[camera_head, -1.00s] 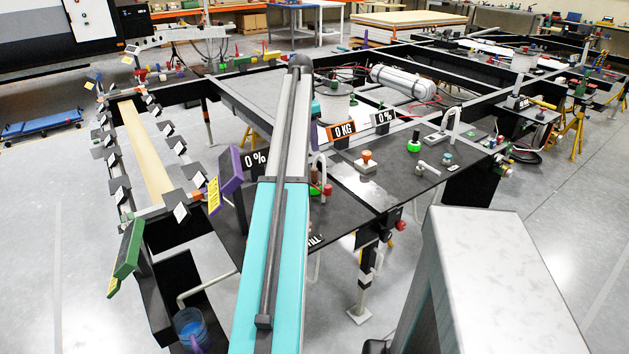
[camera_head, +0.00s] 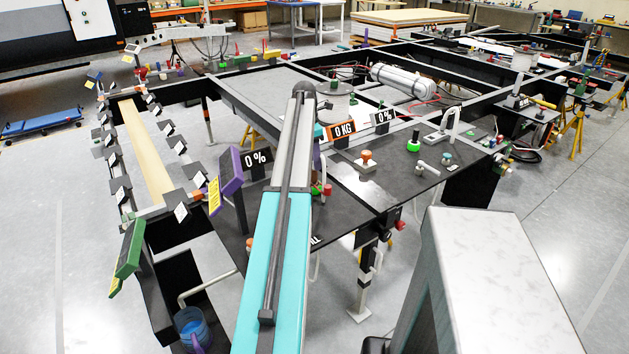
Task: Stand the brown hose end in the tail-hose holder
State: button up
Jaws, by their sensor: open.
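I cannot clearly pick out the brown hose end or the tail-hose holder. A pale bent hose or pipe (camera_head: 205,287) shows at the lower left, over the black frame; its far end passes toward my arm, and I cannot tell its tip's colour. My teal and grey arm reaches up the middle of the view and covers part of the black deck. My gripper does not show; it is hidden behind or below the arm.
A blue cup (camera_head: 190,325) sits in the black frame at the lower left. Purple (camera_head: 228,172) and green (camera_head: 128,258) display boxes stand left of my arm.

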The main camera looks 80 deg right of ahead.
aim_at(314, 179)
jog(key=shift+f, duration=0.1)
jog(key=shift+s+f+p, duration=0.15)
jog(key=shift+f+p, duration=0.55)
jog(key=shift+f, duration=1.8)
grip_shut()
